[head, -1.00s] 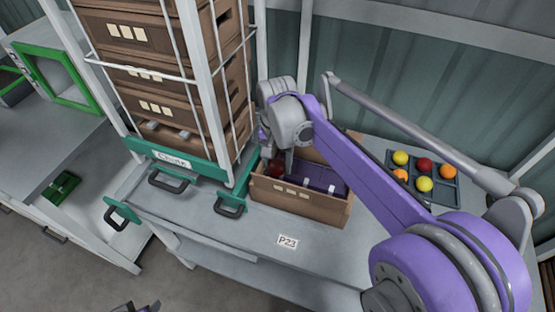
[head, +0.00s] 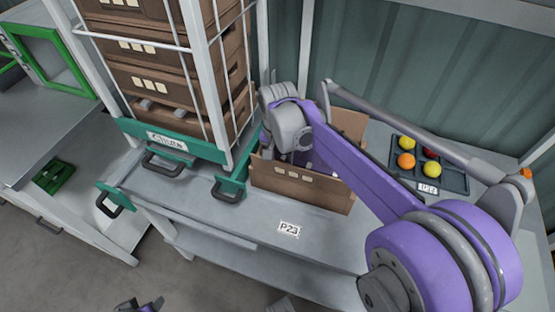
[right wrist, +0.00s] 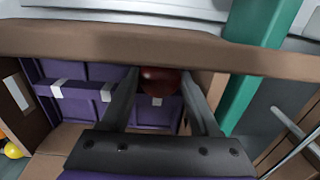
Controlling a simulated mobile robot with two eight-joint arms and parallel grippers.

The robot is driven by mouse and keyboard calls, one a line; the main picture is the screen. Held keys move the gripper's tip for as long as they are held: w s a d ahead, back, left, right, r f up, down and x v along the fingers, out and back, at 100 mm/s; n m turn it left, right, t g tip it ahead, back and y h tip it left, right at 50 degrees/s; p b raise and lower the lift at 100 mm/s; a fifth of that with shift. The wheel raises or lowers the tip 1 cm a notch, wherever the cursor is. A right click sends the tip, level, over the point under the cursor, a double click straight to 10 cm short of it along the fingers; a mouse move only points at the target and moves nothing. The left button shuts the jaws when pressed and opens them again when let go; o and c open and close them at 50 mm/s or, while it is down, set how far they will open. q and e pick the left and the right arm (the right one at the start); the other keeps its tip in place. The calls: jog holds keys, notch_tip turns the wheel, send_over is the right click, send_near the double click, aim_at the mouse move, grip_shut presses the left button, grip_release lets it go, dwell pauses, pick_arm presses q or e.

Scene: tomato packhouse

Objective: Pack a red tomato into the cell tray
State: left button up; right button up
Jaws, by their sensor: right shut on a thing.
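My right gripper (right wrist: 160,72) is shut on a red tomato (right wrist: 160,84), seen between its two fingers in the right wrist view. In the head view its fingers and the tomato are hidden behind my arm and the brown crate (head: 285,184). The dark grey cell tray (head: 456,184) lies right of the crate, partly hidden by my arm. It holds yellow (head: 432,169), red (head: 430,153) and orange (head: 406,161) tomatoes. A small dark and purple part at the bottom edge looks like my left gripper (head: 140,306); its jaws are unclear.
A stack of brown crates (head: 165,92) in a white frame on a green base (head: 180,145) stands left of the crate. The bench (head: 245,212) is clear in front, with a P23 label (head: 289,229). A small orange thing (head: 526,173) shows by my arm.

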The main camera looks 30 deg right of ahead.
jog(key=shift+f, duration=0.35)
dwell(0.3)
jog(key=o, duration=1)
jog(key=c, duration=0.3)
jog(key=shift+c, duration=0.2)
jog(key=shift+r+p, duration=2.3)
jog(key=shift+r, duration=0.7)
